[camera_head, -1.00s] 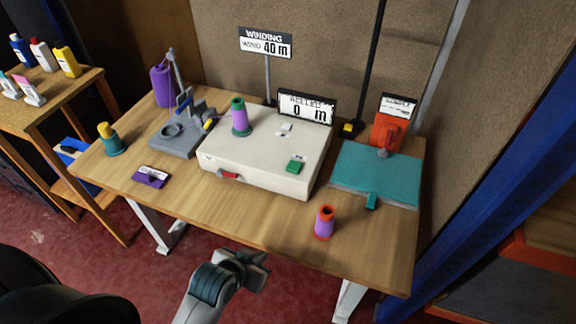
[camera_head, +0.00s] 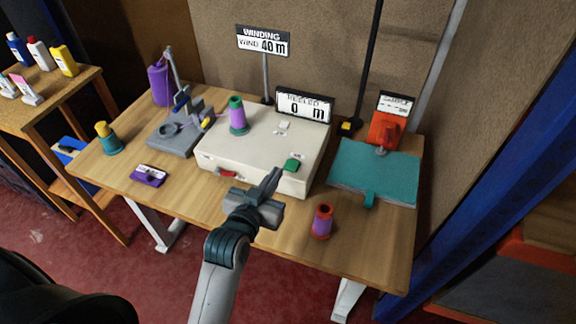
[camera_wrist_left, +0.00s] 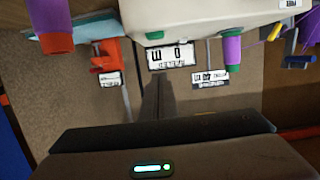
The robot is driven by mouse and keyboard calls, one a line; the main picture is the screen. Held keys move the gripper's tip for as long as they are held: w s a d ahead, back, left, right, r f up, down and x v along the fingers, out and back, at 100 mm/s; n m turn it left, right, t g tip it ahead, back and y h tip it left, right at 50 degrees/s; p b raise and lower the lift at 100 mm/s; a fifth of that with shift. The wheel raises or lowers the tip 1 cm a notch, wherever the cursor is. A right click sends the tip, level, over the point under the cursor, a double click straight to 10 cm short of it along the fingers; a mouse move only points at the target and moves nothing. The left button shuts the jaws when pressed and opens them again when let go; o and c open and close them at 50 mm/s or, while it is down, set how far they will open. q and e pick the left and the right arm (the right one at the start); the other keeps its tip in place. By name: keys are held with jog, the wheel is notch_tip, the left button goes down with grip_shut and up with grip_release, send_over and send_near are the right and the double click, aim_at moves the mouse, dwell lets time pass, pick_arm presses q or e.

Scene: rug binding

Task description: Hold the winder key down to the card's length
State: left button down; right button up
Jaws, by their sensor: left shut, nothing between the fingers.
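The white winder box (camera_head: 250,150) sits mid-table with a green key (camera_head: 292,165) at its front right and a red switch (camera_head: 227,173) on its front. The green key also shows in the left wrist view (camera_wrist_left: 154,35). A purple and green spool (camera_head: 237,115) stands on the box. The counter (camera_head: 304,105) reads 0 m; the card sign (camera_head: 263,41) reads 40 m. My left gripper (camera_head: 273,178) is shut and empty, in front of the box, below and left of the green key in the picture, apparently not touching it. My right gripper is not in view.
A red and purple spool (camera_head: 322,221) stands near the front edge, right of my left arm. A teal board (camera_head: 375,172) with a red device (camera_head: 388,130) is at the right. A grey stand (camera_head: 180,133) and purple card (camera_head: 148,175) are at the left.

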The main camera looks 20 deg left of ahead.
pick_arm(q)
jog(key=p, duration=0.3)
send_over(288, 174)
jog(key=shift+s+f, duration=0.2)
jog(key=shift+f, duration=0.85)
jog(key=f, duration=0.3)
jog(key=shift+w, duration=0.3)
jog(key=shift+f, duration=0.7)
jog(key=shift+f, duration=0.1)
